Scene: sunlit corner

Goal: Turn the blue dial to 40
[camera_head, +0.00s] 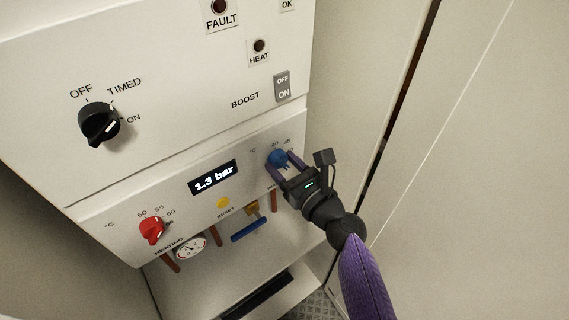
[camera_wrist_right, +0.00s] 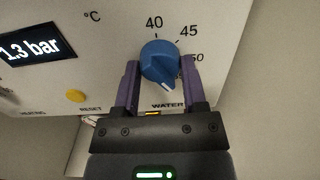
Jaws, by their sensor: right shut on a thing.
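The blue dial (camera_head: 278,158) is on the right of the boiler's lower panel. It also shows in the right wrist view (camera_wrist_right: 160,60), with 40 above it, 45 at its upper right and 50 at its right. Its narrow end seems to face down, slightly right, away from the 40; the exact setting is hard to read. My right gripper (camera_head: 284,166) is shut on the dial, with one purple finger on each side of it. The fingers and palm hide some of the scale. My left gripper is not in view.
A display (camera_head: 213,178) reads 1.3 bar, with a yellow reset button (camera_head: 223,203) below. A red heating dial (camera_head: 152,230) and black selector (camera_head: 99,123) are at left. The boost switch (camera_head: 282,86) is above. Pipes and a gauge (camera_head: 190,248) hang below.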

